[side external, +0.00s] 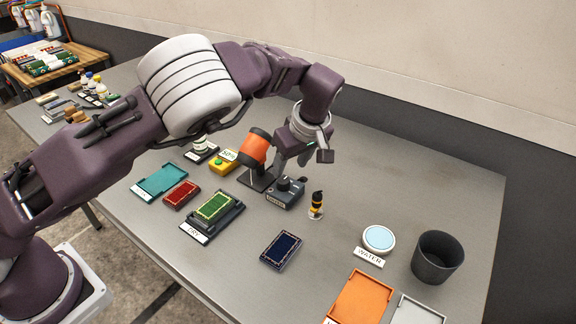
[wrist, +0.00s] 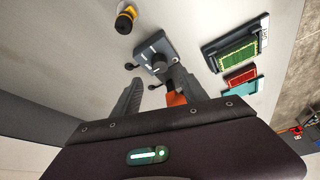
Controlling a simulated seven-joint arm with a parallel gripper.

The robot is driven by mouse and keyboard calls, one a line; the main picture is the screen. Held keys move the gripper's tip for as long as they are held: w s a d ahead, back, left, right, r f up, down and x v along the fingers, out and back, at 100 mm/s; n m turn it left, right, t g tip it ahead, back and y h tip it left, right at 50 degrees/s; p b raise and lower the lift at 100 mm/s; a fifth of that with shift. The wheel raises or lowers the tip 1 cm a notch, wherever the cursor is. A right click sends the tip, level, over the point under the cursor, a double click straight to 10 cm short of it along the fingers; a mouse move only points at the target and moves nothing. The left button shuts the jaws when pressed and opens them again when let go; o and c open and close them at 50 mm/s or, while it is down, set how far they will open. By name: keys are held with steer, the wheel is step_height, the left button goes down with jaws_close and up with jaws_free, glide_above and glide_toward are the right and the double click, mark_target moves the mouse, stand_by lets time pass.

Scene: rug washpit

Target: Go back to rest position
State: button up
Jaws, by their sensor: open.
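My gripper (side external: 293,160) is open and empty, held above the table near its middle. In the wrist view its two dark fingers (wrist: 152,88) stand apart with nothing between the tips. Below and just beyond the fingers is a dark control box (side external: 286,194) with a round knob; it also shows in the wrist view (wrist: 158,58). The fingers look apart from the box, though the exact gap is hard to tell. An orange cylinder on a stand (side external: 254,148) is close beside my gripper and partly hidden behind a finger in the wrist view (wrist: 176,99).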

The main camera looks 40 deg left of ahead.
steer(key=s+a+r+m+h, duration=0.3)
steer(key=s+r, duration=0.5)
steer(key=s+a+r+m+h, duration=0.2)
steer(key=s+a+r+h, duration=0.1)
steer(key=s+r, duration=0.5)
steer(key=s+a+r+m+t+y, duration=0.1)
steer(key=s+m, duration=0.3)
steer(key=s, duration=0.5)
steer(key=s+a+r+m+t+y, duration=0.1)
steer(key=s+m+t, duration=0.2)
steer(key=s, duration=0.6)
steer(key=shift+r+m, duration=0.15)
steer(key=shift+m, duration=0.65)
